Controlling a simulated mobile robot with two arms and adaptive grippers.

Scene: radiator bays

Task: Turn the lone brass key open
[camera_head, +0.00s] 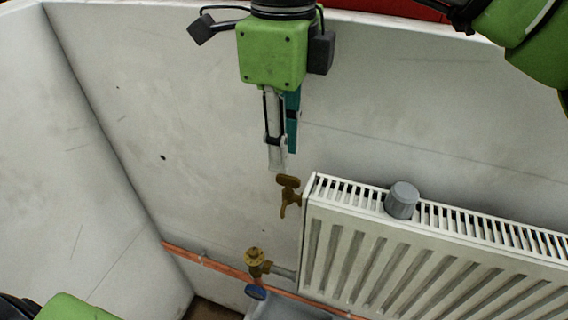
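A brass key (288,190) with a flat rounded head sits at the upper left end of the white radiator (310,235), on a small brass fitting. My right gripper (279,160) points down from the top of the view, with its tips just above the key and apparently a small distance from it. Its fingers are seen nearly edge-on and overlap, so their opening is unclear. Nothing shows held between them. My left gripper is out of view; only a green part of my body shows at the lower left.
A copper pipe (215,265) runs along the wall's foot. A grey tray (275,311) lies at the bottom. White walls enclose the bay.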

